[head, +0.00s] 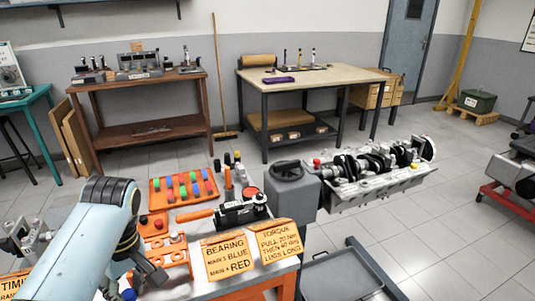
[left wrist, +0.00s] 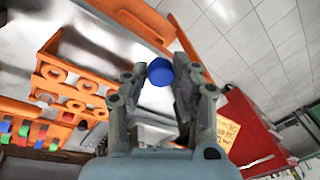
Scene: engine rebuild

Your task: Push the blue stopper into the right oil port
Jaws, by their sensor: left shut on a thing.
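The blue stopper (left wrist: 160,71) is held between the fingertips of my left gripper (left wrist: 160,82) in the left wrist view. In the head view a small part of the blue stopper (head: 129,294) shows at the bottom edge, below my left arm. The engine block (head: 375,188) is on its stand at the centre right, well away from my left gripper. A red piece (head: 317,162) sits at its near left end and a yellow piece (head: 414,166) at its right side. I cannot make out the right oil port. My right gripper is not in view.
On the orange-edged workbench are an orange tray of coloured pieces (head: 157,193), a holed orange rack (head: 180,252), several bottles and the bearing sign (head: 227,257) and torque sign (head: 278,240). A grey cart (head: 343,275) stands below the engine. Floor is clear right of it.

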